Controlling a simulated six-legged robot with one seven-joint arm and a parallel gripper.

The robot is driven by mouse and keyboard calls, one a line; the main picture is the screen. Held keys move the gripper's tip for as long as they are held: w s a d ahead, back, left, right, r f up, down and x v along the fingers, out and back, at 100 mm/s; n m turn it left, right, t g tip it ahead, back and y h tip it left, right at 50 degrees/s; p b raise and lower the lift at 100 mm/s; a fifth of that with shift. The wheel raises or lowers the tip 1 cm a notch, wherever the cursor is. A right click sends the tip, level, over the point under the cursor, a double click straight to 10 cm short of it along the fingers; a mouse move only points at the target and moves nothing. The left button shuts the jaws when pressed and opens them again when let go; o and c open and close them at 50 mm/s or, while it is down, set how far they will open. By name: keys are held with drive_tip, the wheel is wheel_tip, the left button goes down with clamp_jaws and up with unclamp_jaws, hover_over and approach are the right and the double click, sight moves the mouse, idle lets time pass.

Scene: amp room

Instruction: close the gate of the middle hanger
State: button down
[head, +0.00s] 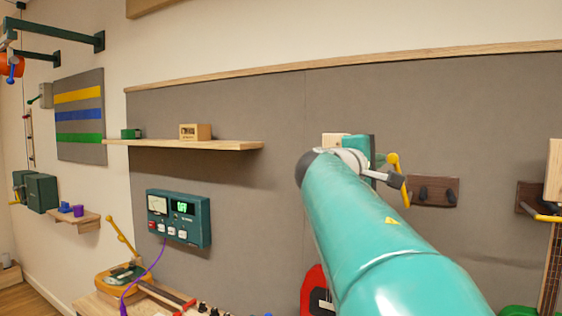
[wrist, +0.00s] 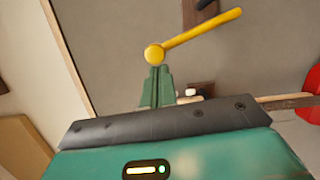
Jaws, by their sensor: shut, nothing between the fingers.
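The middle hanger (head: 433,192) is a dark brown wall plate with two dark prongs, right of my arm in the head view. Its yellow gate (head: 404,189) has a round knob and stands at the plate's left side, apart from the right prong. In the wrist view the gate (wrist: 205,30) is a yellow bar slanting from its knob up to the right, past the brown plate (wrist: 197,12). My gripper (wrist: 157,72) is shut and empty, its green fingertips just below the knob. Contact cannot be told. My teal arm hides part of the head view.
Another hanger (head: 526,197) at the right has a yellow gate (head: 545,217) and a guitar neck (head: 550,265) below. A red guitar (head: 315,292) is partly hidden beneath my arm.

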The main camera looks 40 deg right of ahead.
drive_tip(key=s+d+r+m+y, duration=0.2)
drive_tip(key=s+d+m, duration=0.2)
drive_tip(key=s+m, duration=0.4)
drive_tip(key=s+d+f+m+t+y, duration=0.2)
drive_tip(key=s+d+f+m+t, duration=0.1)
drive_tip(key=s+f+m, duration=0.5)
drive_tip(key=shift+f+m+t, duration=0.6)
drive_tip(key=shift+f+m, duration=0.05)
drive_tip(key=shift+m, duration=0.35)
idle(0.4)
